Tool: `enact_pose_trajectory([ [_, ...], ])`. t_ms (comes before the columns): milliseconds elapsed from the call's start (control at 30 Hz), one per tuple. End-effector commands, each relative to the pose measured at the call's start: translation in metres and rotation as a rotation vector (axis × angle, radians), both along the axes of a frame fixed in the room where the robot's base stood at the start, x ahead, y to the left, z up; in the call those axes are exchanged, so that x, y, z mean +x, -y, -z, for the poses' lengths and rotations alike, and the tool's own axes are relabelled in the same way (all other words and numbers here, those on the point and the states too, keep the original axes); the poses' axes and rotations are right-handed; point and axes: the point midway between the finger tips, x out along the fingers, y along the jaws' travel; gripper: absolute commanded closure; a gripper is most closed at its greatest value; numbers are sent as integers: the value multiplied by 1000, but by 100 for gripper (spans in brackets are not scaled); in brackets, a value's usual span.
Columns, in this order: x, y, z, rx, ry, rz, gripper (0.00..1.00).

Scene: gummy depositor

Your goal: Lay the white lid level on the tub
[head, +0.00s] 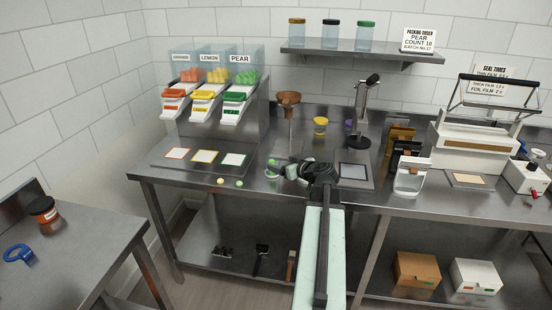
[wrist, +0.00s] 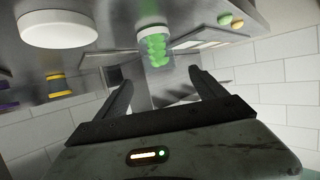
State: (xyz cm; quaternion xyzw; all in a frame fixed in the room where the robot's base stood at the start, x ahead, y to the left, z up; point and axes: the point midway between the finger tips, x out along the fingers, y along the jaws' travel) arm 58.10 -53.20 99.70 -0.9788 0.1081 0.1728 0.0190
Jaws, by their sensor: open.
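The tub (wrist: 152,44), a small clear container with green gummies in it, stands on the steel bench near the upper middle of the wrist view. In the head view its green contents (head: 272,166) show just left of my gripper (head: 284,172). The white lid (wrist: 60,29), a plain round disc, lies apart from the tub on the bench, at the upper left of the wrist view. I cannot make the lid out in the head view, where my arm covers that area. In the wrist view my gripper (wrist: 161,80) is open and empty, its fingers pointing toward the tub area.
A scale-like plate (head: 354,170) lies to the right. Two loose gummies (head: 239,183) lie near the bench's front edge. Coloured mats (head: 204,156) lie left.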

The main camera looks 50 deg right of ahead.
Motion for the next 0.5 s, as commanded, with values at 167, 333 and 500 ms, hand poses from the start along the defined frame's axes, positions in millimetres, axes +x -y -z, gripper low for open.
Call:
enact_pose_trajectory([
  [167,-29,-7,-12,1,0,1,20],
  [333,-36,-8,-13,0,0,0,20],
  [500,-36,-7,-13,0,0,0,20],
])
